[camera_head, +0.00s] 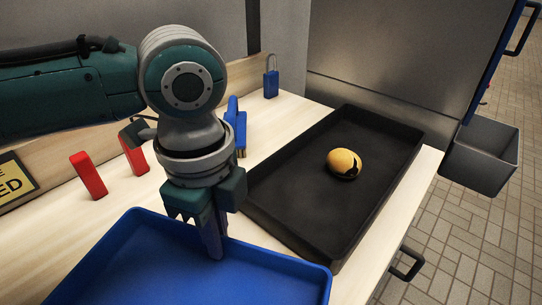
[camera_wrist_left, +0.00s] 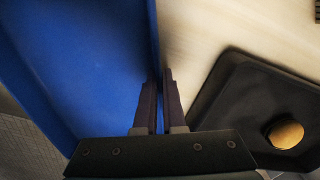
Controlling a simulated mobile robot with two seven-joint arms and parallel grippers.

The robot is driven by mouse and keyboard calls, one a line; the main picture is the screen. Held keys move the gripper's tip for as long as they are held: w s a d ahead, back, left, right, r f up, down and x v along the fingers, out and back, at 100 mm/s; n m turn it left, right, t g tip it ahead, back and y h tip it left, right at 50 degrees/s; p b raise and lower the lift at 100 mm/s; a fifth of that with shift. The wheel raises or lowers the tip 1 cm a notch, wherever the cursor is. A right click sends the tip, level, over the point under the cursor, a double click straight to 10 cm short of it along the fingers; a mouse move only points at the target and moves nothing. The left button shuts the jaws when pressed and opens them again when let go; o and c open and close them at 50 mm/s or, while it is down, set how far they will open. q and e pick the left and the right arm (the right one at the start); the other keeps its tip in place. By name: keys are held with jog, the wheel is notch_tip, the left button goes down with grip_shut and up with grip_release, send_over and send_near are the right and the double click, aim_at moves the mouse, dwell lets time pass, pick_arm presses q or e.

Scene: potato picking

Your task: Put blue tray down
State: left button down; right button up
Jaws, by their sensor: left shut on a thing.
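The blue tray (camera_head: 140,260) is at the bottom of the head view, with its near part cut off by the frame. It looks empty where it shows. My left gripper (camera_head: 214,245) points down at the tray's far right edge and is shut on its rim. In the left wrist view, the gripper's fingers (camera_wrist_left: 159,105) close on either side of the blue tray's wall (camera_wrist_left: 105,60). I cannot tell whether the tray's underside touches the table. My right gripper is not in view.
A black tray (camera_head: 290,205) lies on the pale table (camera_head: 60,240), just right of the blue tray, with a yellow potato (camera_head: 343,162) with a dark patch in it. Red blocks (camera_head: 88,176), a blue padlock (camera_head: 270,84) and a blue object (camera_head: 236,125) stand behind.

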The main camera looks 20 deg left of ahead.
pick_arm(q)
jog(key=shift+f, duration=0.15)
jog(key=c, duration=1)
grip_release()
